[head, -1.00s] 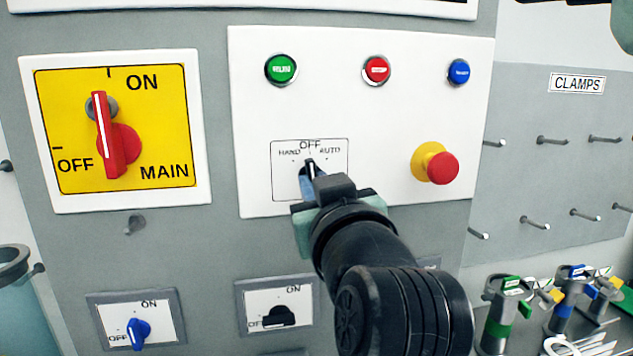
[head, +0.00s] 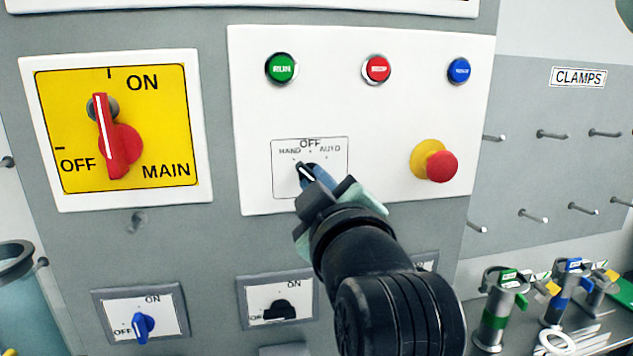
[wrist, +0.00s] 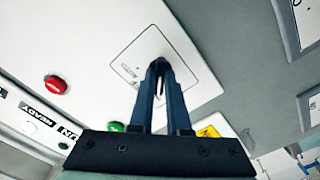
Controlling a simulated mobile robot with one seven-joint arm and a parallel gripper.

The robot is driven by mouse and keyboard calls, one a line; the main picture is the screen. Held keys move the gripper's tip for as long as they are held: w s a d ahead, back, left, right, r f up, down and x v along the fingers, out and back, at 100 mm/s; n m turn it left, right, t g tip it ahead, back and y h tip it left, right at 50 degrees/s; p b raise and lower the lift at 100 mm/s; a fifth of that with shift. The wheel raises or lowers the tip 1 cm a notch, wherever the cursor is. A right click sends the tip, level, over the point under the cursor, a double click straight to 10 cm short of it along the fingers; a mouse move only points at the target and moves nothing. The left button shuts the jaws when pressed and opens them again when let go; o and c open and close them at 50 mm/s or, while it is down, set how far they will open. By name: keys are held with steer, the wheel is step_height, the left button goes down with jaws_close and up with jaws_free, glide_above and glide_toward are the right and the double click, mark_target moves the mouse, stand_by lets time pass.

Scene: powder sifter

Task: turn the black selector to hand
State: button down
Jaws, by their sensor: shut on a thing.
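The black selector (head: 303,170) sits on a small outlined plate marked HAND, OFF and AUTO (head: 335,168) on the white panel. Its white pointer line leans up and left, toward the HAND mark. My gripper (head: 314,177) is shut on the selector, rolled to the left with it. Most of the knob is hidden behind the fingers. In the wrist view both dark fingers (wrist: 160,68) close together at the plate (wrist: 128,68), with only a sliver of the knob between them.
Green (head: 281,68), red (head: 376,68) and blue (head: 459,70) buttons lie above. A red mushroom button (head: 441,166) stands out at right. The red main switch (head: 110,140) is at left. Two smaller selectors, blue (head: 143,327) and black (head: 280,310), lie below. Clamps (head: 560,290) stand at lower right.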

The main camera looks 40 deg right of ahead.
stand_by(0.4)
steer(key=c, duration=0.9)
jaws_free()
steer(key=shift+b+v, duration=5.35)
steer(key=shift+v, duration=1.1)
